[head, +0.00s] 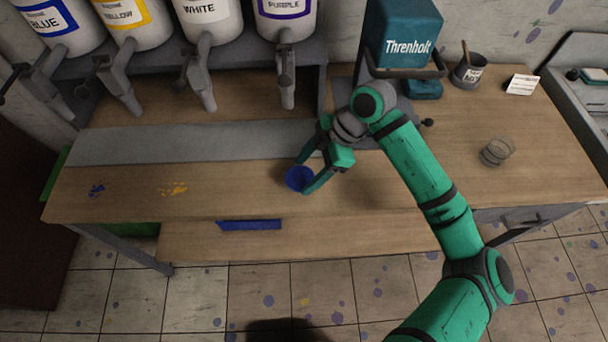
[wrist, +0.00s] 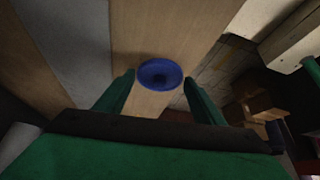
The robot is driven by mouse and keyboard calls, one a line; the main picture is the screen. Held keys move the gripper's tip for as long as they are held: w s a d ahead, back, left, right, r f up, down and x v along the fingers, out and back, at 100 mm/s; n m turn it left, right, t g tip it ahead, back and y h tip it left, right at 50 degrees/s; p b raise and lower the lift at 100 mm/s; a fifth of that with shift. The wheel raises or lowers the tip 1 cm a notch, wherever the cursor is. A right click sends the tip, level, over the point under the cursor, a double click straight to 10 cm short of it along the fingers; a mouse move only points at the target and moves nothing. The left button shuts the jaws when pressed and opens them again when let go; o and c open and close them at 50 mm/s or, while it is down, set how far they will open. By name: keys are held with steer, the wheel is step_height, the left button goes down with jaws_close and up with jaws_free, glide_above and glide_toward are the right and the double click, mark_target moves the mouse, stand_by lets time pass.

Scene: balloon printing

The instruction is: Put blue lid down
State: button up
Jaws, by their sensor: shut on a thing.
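The blue lid (head: 298,179) is a small round dark-blue piece near the front edge of the wooden table (head: 235,190). My gripper (head: 303,176) is shut on it, with one green finger on either side. In the wrist view the lid (wrist: 160,74) shows as a blue disc with a darker middle between the two fingertips (wrist: 159,80). Whether the lid touches the tabletop or hangs just above it, I cannot tell.
Blue and yellow paint marks (head: 97,190) (head: 173,189) lie on the table to the left. Paint dispensers (head: 205,20) stand along the back. The tabletop around the lid is clear.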

mark_target(310, 172)
steer(key=shift+w+f, duration=0.2)
steer(key=shift+f, duration=0.2)
steer(key=shift+w+a+f, duration=0.15)
steer(key=shift+f, duration=1.65)
steer(key=shift+f, duration=0.15)
steer(key=o, duration=1)
steer(key=shift+w, duration=0.1)
